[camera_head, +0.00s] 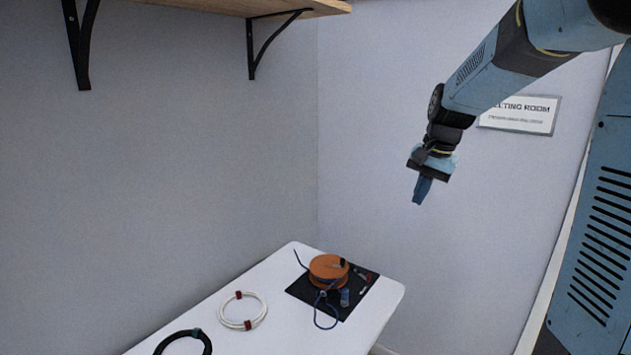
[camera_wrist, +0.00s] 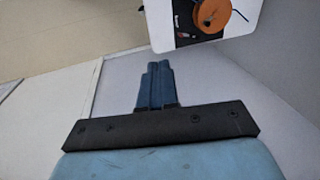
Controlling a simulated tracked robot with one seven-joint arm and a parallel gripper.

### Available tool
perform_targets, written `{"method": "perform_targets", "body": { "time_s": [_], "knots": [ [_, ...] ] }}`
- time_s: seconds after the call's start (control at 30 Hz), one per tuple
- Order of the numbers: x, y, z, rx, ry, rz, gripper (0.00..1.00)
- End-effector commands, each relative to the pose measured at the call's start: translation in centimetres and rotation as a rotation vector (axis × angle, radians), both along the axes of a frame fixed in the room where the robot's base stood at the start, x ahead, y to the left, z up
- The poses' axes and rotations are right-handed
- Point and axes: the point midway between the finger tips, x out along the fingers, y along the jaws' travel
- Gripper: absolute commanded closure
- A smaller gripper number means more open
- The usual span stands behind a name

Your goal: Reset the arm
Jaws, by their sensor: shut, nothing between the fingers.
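My gripper (camera_head: 421,191) hangs in the air at the end of my blue arm, above and to the right of the white table. Its fingers point down and are together, with nothing between them. In the wrist view the blue fingers (camera_wrist: 157,86) also show pressed side by side. The gripper is well apart from everything on the table.
The white table (camera_head: 275,300) holds an orange round object (camera_head: 327,268) with a blue cable on a black mat (camera_head: 300,288), a white cable coil (camera_head: 262,311) and a black coil (camera_head: 207,341). A wooden shelf (camera_head: 300,8) is upper left. A wall sign (camera_head: 530,116) hangs behind my arm.

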Motion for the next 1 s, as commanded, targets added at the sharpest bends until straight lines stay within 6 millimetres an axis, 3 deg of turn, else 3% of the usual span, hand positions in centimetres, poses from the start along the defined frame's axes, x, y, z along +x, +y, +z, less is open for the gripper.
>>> {"method": "perform_targets", "body": {
  "time_s": [0.13,0.4,0.8,1.0],
  "knots": [
    [-4.0,0.4,1.9,-0.039,-0.061,0.076,1.00],
    [-10.9,0.9,3.8,-0.119,-0.163,0.217,1.00],
    [-20.7,1.1,3.7,-0.253,-0.302,0.415,1.00],
    [-24.0,1.0,2.9,-0.309,-0.352,0.489,1.00]
  ]
}}
